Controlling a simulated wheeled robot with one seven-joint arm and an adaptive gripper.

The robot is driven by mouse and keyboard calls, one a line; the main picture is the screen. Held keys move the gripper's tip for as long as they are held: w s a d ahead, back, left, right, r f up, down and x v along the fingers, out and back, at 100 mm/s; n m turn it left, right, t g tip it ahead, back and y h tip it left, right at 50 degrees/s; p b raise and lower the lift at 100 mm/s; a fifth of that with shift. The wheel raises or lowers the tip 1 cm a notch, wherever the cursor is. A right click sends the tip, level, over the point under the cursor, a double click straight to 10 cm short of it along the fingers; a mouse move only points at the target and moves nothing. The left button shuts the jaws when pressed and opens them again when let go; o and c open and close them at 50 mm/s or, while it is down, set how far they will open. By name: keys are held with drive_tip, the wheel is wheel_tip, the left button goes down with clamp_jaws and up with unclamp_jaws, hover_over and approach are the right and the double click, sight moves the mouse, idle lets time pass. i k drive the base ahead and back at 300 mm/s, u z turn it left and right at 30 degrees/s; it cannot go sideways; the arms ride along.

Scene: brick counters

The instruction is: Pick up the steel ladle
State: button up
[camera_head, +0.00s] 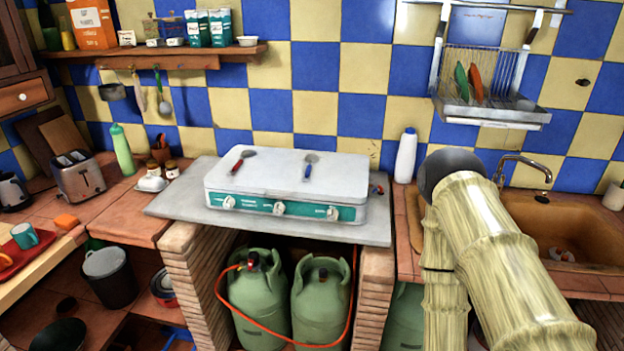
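Two small utensils lie on the white lid of the stove. One has a red handle and a grey head (243,160), and the other has a blue handle (311,162). A ladle-like utensil with a green handle and a grey bowl (164,104) hangs under the wall shelf at the upper left. I cannot tell for certain which of these is the steel ladle. My arm (490,255) shows at the right, pale and ridged, with a dark rounded joint in front of the counter by the sink. My gripper is not in view.
The white stove (285,180) stands on a grey slab (185,205). Green gas bottles (320,305) stand below. A white bottle (405,157) is right of the stove. A toaster (80,178) and green bottle (122,150) are left. A dish rack (490,110) hangs above the sink (570,235).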

sight(310, 158)
drive_tip(key=u, duration=0.95)
drive_tip(key=i, duration=0.85)
drive_tip(key=z, duration=0.6)
drive_tip(key=i, duration=0.6)
drive_tip(key=z, duration=0.65)
